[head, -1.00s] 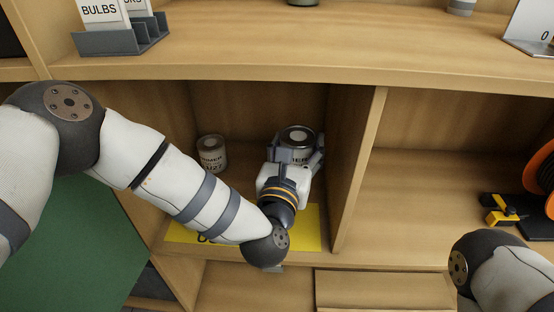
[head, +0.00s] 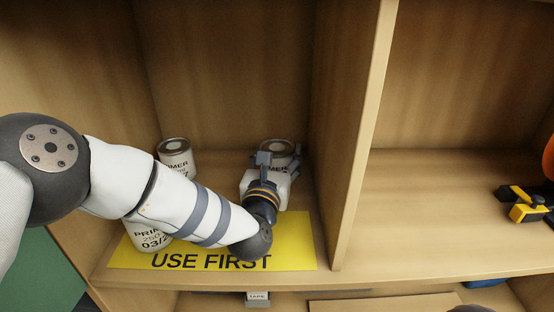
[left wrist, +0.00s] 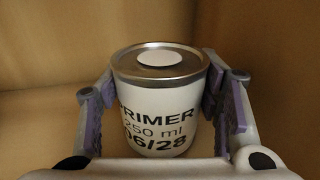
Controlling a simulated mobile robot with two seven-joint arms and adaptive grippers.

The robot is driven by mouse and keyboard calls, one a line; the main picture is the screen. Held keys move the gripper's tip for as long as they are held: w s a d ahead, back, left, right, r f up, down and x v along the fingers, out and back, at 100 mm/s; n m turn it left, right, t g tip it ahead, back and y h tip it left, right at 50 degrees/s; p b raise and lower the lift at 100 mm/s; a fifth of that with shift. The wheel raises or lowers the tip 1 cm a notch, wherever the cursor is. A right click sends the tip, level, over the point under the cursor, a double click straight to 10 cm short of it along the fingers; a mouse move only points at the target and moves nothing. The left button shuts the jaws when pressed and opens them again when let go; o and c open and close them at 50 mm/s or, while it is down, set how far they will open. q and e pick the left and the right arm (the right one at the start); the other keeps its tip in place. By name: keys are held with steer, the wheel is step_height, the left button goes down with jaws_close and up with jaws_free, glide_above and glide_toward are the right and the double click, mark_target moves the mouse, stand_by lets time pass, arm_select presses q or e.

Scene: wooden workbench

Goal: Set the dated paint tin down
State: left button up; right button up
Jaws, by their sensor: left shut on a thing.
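My left gripper (head: 277,162) is shut on a white primer tin (head: 276,147) with a metal lid, at the back right of the shelf compartment. In the left wrist view the tin (left wrist: 160,105) stands upright between the two fingers and reads "PRIMER 250 ml 06/28". Its base is hidden, so I cannot tell whether it touches the shelf. A second primer tin (head: 175,158) stands at the back left; its date is partly hidden. A third primer tin (head: 150,238), reading "03/2" before my arm covers it, stands on the yellow "USE FIRST" sheet (head: 300,240). My right gripper is out of view.
A wooden divider (head: 360,140) rises close to the right of my left gripper. The compartment to its right has clear floor (head: 420,210) and a yellow and black tool (head: 525,205) at its far right. My left forearm spans the left part of the compartment.

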arm_select(q)
steer(key=shift+f, duration=0.1)
steer(key=o, duration=1.5)
steer(key=s+p, duration=0.1)
steer(key=s+r+p, duration=0.1)
steer(key=s+p, duration=0.1)
steer(key=s+a+p, duration=0.1)
steer(key=s, duration=0.1)
steer(key=shift+s+a+r, duration=0.1)
steer(key=shift+s+r, duration=0.05)
steer(key=s+p, duration=0.2)
steer(key=s, duration=0.1)
steer(key=s+a+p, duration=0.1)
steer(key=s, duration=0.1)
steer(key=shift+s+f, duration=0.2)
steer(key=shift+f, duration=0.1)
steer(key=shift+s+a+f, duration=0.1)
steer(key=shift+s+f, duration=0.15)
steer(key=shift+s, duration=0.3)
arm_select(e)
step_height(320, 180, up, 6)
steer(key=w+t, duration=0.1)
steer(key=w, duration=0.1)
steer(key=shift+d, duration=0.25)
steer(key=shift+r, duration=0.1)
